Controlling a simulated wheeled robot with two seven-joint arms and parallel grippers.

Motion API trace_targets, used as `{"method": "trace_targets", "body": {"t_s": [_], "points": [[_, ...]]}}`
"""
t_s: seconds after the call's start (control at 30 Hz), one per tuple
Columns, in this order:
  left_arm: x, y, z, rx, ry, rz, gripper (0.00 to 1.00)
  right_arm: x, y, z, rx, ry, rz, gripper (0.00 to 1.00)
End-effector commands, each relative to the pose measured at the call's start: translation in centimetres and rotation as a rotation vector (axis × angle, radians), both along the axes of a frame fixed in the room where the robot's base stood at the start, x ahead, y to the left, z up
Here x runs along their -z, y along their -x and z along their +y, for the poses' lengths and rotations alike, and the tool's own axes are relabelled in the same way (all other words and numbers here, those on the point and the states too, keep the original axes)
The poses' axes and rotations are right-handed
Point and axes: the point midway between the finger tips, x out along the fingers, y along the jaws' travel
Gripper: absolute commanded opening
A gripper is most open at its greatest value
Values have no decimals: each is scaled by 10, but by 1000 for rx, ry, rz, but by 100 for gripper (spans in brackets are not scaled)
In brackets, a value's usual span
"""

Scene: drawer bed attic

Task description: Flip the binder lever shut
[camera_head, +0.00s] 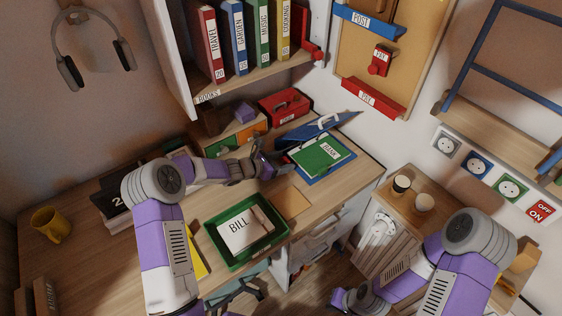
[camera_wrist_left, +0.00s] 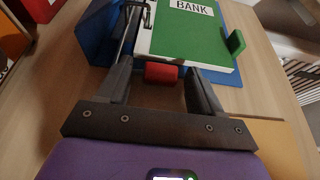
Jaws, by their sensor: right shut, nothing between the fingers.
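The blue binder (camera_head: 335,125) lies open on the desk, with a green BANK divider (camera_head: 318,156) on its white pages. In the left wrist view the divider (camera_wrist_left: 190,38) lies beyond my fingers, and the binder's metal ring mechanism (camera_wrist_left: 130,22) is beside the pages. A red block (camera_wrist_left: 161,73) shows at the near edge of the pages, between my fingertips; it may be the lever's end. My left gripper (camera_head: 272,162) is open at the binder's left side; its fingers (camera_wrist_left: 157,82) are apart. My right gripper (camera_head: 350,300) is shut and empty, low near the drawers.
A green tray (camera_head: 211,233) with a BILL sheet stands on the desk in front of the binder. A red box (camera_head: 285,106) and small drawers (camera_head: 250,134) stand behind. A side cabinet (camera_head: 440,196) with two cups is at the right. The shelf of books hangs above.

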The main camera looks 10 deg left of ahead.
Motion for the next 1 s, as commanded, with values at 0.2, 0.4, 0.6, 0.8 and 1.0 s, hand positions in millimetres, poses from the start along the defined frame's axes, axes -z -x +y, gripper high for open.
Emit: {"method": "trace_targets", "body": {"t_s": [0.2, 0.4, 0.6, 0.8, 1.0], "points": [[0, 0, 1, -1, 1, 0, 66, 0, 0, 0, 0, 0, 0, 0], [-7, 9, 10, -4, 0, 1, 66, -5, 0, 0, 0, 0, 0, 0], [-21, 34, 30, -3, 0, 1, 66, -15, 0, 0, 0, 0, 0, 0], [-29, 50, 43, -1, 0, 0, 66, -20, 0, 0, 0, 0, 0, 0], [-29, 53, 46, 0, 1, -1, 66, -20, 0, 0, 0, 0, 0, 0]]}}
